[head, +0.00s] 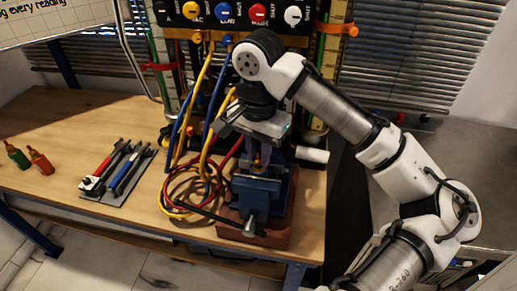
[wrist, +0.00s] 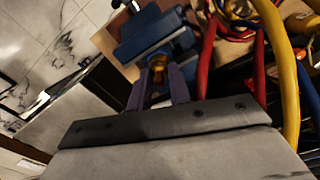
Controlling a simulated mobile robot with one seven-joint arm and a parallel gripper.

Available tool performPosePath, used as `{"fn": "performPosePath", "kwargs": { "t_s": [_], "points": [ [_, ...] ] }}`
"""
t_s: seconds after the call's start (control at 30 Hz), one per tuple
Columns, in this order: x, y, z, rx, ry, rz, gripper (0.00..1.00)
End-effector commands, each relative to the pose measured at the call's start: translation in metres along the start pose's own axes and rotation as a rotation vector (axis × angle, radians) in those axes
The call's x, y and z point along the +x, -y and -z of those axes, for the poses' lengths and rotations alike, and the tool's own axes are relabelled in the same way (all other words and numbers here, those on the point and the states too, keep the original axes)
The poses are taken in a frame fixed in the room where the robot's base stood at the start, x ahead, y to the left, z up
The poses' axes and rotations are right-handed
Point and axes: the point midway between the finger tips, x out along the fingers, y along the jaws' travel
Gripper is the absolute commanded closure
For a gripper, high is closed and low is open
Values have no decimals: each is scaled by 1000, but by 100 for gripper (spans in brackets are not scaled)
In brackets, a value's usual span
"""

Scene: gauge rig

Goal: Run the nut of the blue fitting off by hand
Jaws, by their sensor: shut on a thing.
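My gripper (head: 260,158) points down over the blue vise (head: 262,190) near the bench's front right. In the wrist view, its two fingers (wrist: 160,80) are shut on a small brass-coloured nut (wrist: 159,66), just above the vise (wrist: 150,32). The fingers hide most of the nut, and the fitting under it cannot be made out clearly. In the head view the nut is too small and covered to tell. I cannot see how far the nut sits along its thread.
Coiled red, yellow and blue hoses (head: 190,190) lie just left of the vise and pass close to my gripper. Wrenches lie on a grey mat (head: 118,172); two small bottles (head: 40,161) stand further left. A valve panel (head: 240,12) stands behind.

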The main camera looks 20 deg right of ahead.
Motion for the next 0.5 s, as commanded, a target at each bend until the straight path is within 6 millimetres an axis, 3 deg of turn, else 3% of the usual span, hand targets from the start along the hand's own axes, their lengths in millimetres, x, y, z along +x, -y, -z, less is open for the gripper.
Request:
{"fn": "performPosePath", "kwargs": {
  "t_s": [0.5],
  "points": [
    [-4, 0, 0, -391, 0, 1, 100]
  ]
}}
